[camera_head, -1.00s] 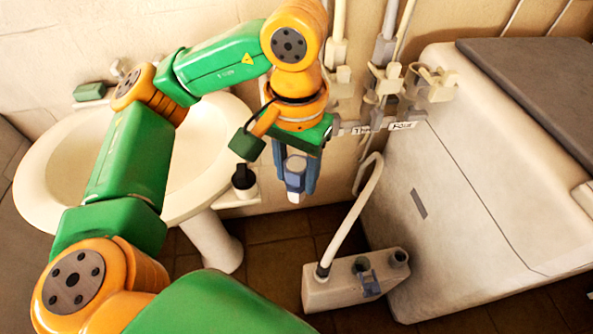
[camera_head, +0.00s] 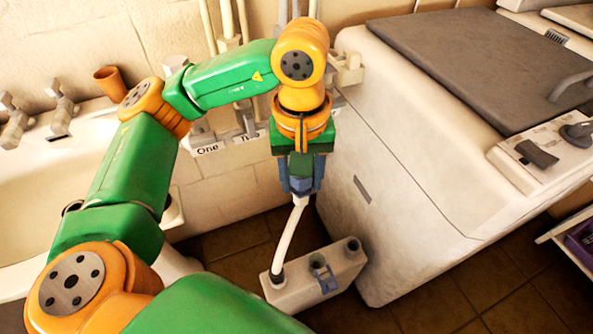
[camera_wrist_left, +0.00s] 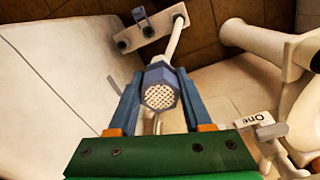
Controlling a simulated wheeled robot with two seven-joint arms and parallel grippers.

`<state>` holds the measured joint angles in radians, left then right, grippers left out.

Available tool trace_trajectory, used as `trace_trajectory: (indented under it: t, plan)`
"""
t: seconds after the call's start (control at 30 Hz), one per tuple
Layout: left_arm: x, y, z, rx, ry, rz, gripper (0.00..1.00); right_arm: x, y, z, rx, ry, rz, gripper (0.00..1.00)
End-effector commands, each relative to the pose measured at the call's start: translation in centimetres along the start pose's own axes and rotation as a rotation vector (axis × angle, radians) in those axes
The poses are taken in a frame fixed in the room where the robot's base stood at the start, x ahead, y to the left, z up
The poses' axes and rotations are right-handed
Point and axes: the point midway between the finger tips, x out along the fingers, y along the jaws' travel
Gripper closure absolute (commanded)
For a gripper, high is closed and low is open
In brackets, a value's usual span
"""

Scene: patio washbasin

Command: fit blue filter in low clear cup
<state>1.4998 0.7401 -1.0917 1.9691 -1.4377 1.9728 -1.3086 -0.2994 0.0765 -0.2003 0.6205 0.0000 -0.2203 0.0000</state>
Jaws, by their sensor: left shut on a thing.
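My left gripper (camera_head: 302,187) points down and is shut on the blue filter (camera_wrist_left: 160,90), a blue-grey many-sided piece with a pale perforated face. In the left wrist view the filter sits between the two blue fingers of my left gripper (camera_wrist_left: 158,100). In the head view the fingers largely hide it. It hangs above a white box (camera_head: 345,262) on the floor, which has dark round openings and a blue part (camera_head: 323,277) on its front. I cannot make out a low clear cup for certain. My right gripper is not in view.
A large white machine (camera_head: 420,200) with a grey lid stands right. A washbasin (camera_head: 25,220) is left. A wall label "One" (camera_head: 208,149) and pipes are behind.

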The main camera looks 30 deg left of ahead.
Motion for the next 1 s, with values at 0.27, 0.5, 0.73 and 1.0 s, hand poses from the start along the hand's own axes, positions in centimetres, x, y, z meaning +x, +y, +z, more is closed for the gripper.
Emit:
trace_trajectory:
  t: [0.27,0.5,0.73,1.0]
  plan:
    - [5.8,1.4,-0.6,-0.632,-0.014,0.002,1.00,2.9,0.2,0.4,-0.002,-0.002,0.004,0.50]
    - [12.9,3.0,-1.1,-1.470,-0.022,-0.003,1.00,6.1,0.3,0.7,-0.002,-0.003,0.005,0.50]
    - [20.3,4.1,-1.1,-2.328,-0.015,-0.013,1.00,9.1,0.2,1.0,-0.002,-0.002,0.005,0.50]
    - [28.7,4.7,-0.6,2.985,-0.012,0.003,1.00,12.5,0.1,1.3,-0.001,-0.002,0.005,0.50]
